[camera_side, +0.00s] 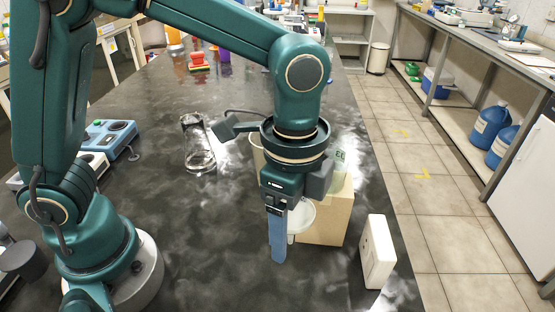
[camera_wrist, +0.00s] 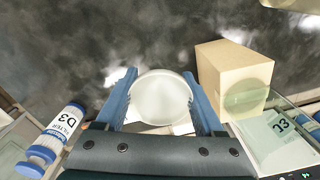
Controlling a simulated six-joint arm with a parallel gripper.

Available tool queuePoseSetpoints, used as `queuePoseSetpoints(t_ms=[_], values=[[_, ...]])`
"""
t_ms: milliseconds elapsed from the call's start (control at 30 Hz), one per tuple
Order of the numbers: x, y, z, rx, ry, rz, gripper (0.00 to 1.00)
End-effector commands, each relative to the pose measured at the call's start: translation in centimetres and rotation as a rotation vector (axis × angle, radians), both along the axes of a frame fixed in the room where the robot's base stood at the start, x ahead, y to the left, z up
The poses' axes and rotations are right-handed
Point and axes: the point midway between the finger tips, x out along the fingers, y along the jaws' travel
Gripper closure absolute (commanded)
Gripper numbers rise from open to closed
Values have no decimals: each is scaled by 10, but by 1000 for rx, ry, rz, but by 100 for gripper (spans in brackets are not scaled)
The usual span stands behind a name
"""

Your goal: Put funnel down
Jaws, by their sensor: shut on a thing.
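The funnel is white and round-mouthed. In the wrist view the funnel (camera_wrist: 160,97) sits between the two blue fingers of my gripper (camera_wrist: 160,78), its wide mouth facing the camera. In the side view the funnel (camera_side: 302,218) is partly hidden behind the blue fingers of my gripper (camera_side: 278,240), which point down. My gripper is shut on the funnel. The funnel is left of the wooden block in the wrist view and in front of it in the side view. I cannot tell whether its stem touches the bench.
A pale wooden block (camera_side: 325,215) stands close behind my gripper, with a greenish clear vessel (camera_side: 341,168) by it. A white box (camera_side: 377,250) stands near the right bench edge. A glass flask (camera_side: 198,147) and a blue device (camera_side: 110,137) are to the left.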

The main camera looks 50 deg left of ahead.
Motion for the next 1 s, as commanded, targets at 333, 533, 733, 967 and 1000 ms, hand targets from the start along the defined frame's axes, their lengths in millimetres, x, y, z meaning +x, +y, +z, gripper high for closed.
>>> queuePoseSetpoints(t_ms=[333, 533, 733, 967, 1000], values=[[-40, 66, 10, -1, -3, -33, 81], [-43, 75, 16, 0, 0, 19, 81], [-55, 52, 0, 3, 6, 16, 81], [-74, 15, -25, 4, 6, 15, 81], [-77, 8, -30, 4, 6, 15, 81]])
